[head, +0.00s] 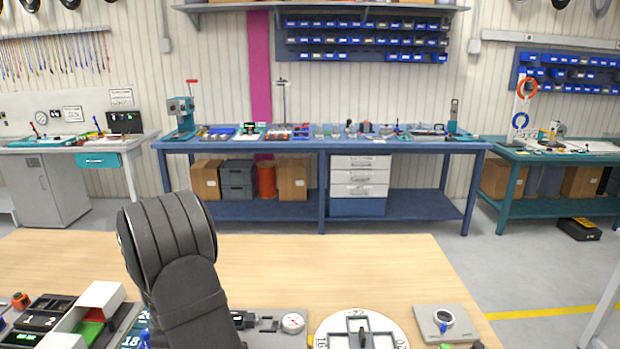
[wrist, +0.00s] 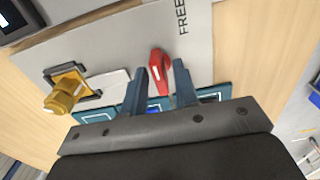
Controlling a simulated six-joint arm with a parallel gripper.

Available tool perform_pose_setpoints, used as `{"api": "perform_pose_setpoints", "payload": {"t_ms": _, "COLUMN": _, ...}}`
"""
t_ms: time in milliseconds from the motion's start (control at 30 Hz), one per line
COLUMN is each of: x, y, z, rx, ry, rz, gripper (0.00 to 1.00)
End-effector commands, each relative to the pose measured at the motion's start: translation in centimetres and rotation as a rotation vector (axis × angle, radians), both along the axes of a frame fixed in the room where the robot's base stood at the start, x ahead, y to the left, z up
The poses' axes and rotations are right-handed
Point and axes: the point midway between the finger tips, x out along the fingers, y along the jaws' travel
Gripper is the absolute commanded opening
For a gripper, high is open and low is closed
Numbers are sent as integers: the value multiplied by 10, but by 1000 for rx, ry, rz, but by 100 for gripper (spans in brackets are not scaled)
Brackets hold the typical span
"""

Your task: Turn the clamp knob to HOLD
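In the wrist view a red knob (wrist: 160,72) with a white mark stands on a grey panel (wrist: 120,45). The word FREE is printed on the panel at the upper right of the knob. No HOLD label shows. My gripper (wrist: 160,67) is open, with its two blue-grey fingers apart and the red knob between their tips. A narrow gap shows beside the knob, so it does not look gripped. In the head view my arm covers part of the bench, and the gripper and red knob are not visible.
A yellow knob (wrist: 65,92) on a black bracket stands left of the fingers. Blue-teal tiles (wrist: 95,115) lie near the gripper's base. In the head view a white numbered dial (head: 330,325) and a grey plate with a ring (head: 455,322) lie right of my arm. The wooden tabletop (head: 340,265) behind is clear.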

Motion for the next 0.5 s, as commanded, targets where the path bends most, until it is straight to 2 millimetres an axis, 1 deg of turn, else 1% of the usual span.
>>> {"api": "perform_pose_setpoints", "payload": {"t_ms": 133, "x": 0, "y": 0, "z": 0, "rx": 0, "ry": 0, "rz": 0, "gripper": 27}}
{"api": "perform_pose_setpoints", "payload": {"t_ms": 267, "x": 0, "y": 0, "z": 0, "rx": 0, "ry": 0, "rz": 0, "gripper": 2}}
{"api": "perform_pose_setpoints", "payload": {"t_ms": 300, "x": 0, "y": 0, "z": 0, "rx": 0, "ry": 0, "rz": 0, "gripper": 0}}
{"api": "perform_pose_setpoints", "payload": {"t_ms": 433, "x": 0, "y": 0, "z": 0, "rx": 0, "ry": 0, "rz": 5, "gripper": 0}}
{"api": "perform_pose_setpoints", "payload": {"t_ms": 500, "x": 0, "y": 0, "z": 0, "rx": 0, "ry": 0, "rz": 37, "gripper": 0}}
